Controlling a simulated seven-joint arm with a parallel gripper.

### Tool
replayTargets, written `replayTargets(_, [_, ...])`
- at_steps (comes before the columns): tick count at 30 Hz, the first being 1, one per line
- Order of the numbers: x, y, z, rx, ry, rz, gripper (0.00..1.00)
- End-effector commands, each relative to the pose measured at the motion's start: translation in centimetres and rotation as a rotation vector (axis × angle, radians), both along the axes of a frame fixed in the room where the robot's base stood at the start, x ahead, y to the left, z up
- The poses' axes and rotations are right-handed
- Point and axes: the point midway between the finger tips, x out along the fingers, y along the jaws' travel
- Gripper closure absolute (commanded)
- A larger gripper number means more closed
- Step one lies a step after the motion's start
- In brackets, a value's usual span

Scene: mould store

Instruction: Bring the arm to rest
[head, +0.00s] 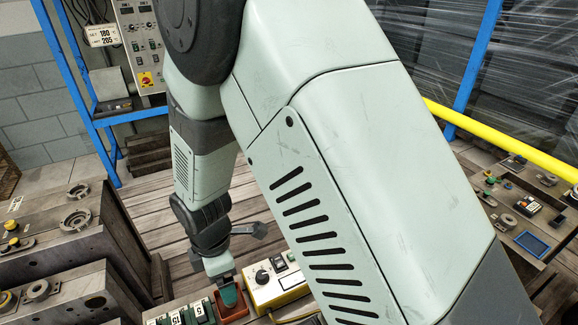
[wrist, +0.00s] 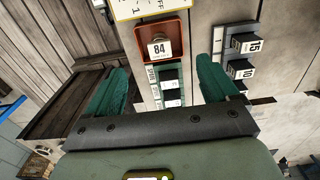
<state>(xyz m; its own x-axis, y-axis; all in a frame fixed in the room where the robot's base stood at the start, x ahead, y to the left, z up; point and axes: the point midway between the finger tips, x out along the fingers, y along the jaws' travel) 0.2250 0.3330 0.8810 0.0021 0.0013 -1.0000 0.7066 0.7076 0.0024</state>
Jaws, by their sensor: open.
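My gripper (head: 229,293) points down at the end of my arm, low in the middle of the head view, over the red tray (head: 238,318). In the wrist view its two green fingers (wrist: 162,82) stand wide apart, with nothing held between them. Past the fingertips lies the rust-red tray (wrist: 142,41), holding a piece with a white tag reading 84 (wrist: 159,49). My large pale arm links fill the middle of the head view and hide much of the bench behind them.
Green tagged blocks (head: 200,312) stand left of the tray; black tagged blocks (wrist: 243,43) show right in the wrist view. A yellow-edged control box (head: 275,285) is close on the right. Heavy steel moulds (head: 70,285) stand left. A yellow rail (head: 500,141) crosses the right.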

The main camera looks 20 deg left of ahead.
Motion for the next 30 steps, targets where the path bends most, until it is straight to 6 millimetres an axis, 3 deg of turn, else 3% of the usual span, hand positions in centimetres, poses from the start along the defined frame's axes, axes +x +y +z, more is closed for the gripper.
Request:
replayTargets(5, [1.2, -0.6, 1.7, 0.013, -0.014, -0.061, 0.13])
replayTargets(8, [3.6, -2.5, 5.3, 0.038, -0.043, -0.207, 0.13])
replayTargets(12, [7.3, -7.6, 12.4, 0.091, -0.095, -0.528, 0.13])
replayTargets(17, [9.1, -14.8, 19.7, 0.163, -0.146, -0.918, 0.13])
replayTargets(23, [7.7, -23.9, 26.9, 0.275, -0.195, -1.4, 0.13])
replayTargets(27, [4.8, -29.4, 30.3, 0.37, -0.221, -1.726, 0.13])
replayTargets(30, [2.2, -32.4, 31.8, 0.443, -0.233, -1.932, 0.13])
